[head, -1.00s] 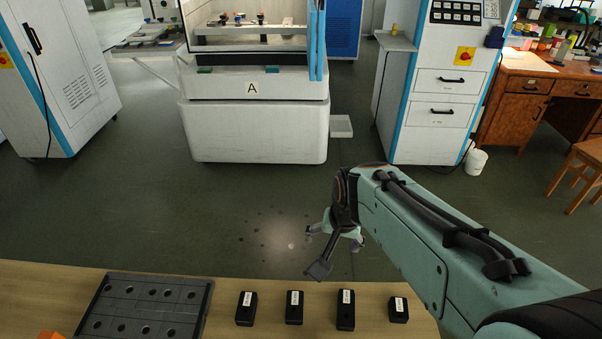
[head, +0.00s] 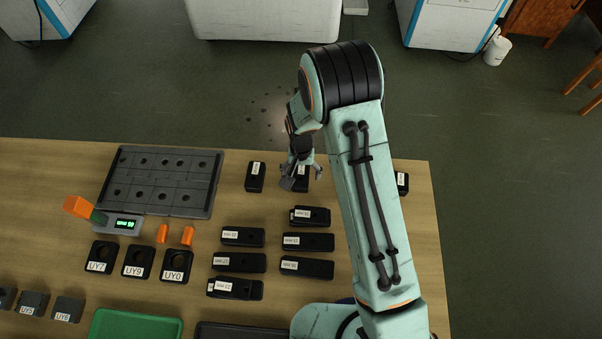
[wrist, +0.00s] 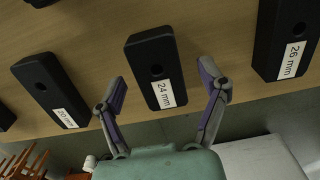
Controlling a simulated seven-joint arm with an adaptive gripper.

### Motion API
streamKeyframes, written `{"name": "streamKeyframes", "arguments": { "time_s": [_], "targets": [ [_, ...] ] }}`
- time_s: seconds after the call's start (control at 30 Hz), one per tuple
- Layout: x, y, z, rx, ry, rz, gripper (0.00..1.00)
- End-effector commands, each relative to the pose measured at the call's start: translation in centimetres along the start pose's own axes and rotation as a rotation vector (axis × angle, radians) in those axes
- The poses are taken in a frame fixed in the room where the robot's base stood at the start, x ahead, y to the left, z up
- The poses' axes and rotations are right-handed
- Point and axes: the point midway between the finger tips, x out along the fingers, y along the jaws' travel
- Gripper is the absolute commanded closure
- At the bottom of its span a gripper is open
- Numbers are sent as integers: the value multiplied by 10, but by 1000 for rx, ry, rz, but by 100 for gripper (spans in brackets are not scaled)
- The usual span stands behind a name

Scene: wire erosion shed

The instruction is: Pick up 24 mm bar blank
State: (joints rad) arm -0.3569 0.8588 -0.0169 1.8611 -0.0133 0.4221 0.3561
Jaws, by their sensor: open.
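The 24 mm bar blank (wrist: 157,62) is a black block with a round hole and a white "24 mm" label, in the middle of the wrist view. My gripper (wrist: 165,80) is open, one finger to each side of this block, with gaps between fingers and block. It is empty. In the head view my gripper (head: 302,177) hangs over the back row of black blocks, and the block beneath it (head: 301,187) is partly covered by the fingers. How high the fingertips are above the table is hard to tell.
A block labelled "26 mm" (wrist: 284,42) stands to the right in the wrist view; another labelled block (wrist: 52,88) is to the left. A dark tray with holes (head: 162,180), a scale display (head: 122,224) and several labelled blocks cover the table.

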Motion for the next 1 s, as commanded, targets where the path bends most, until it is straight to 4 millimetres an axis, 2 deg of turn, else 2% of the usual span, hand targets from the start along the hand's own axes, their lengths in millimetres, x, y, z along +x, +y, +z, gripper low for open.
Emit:
{"name": "streamKeyframes", "arguments": {
  "time_s": [0.2,0.23,0.4,0.47,0.8,1.0],
  "targets": [
    [1,0,0,0,1,-1,26],
    [1,0,0,0,1,-1,29],
    [1,0,0,0,0,-1,82],
    [1,0,0,0,0,-1,97],
    [-1,0,0,0,1,-1,97],
    [-20,0,-1,0,4,-3,97]
  ]
}}
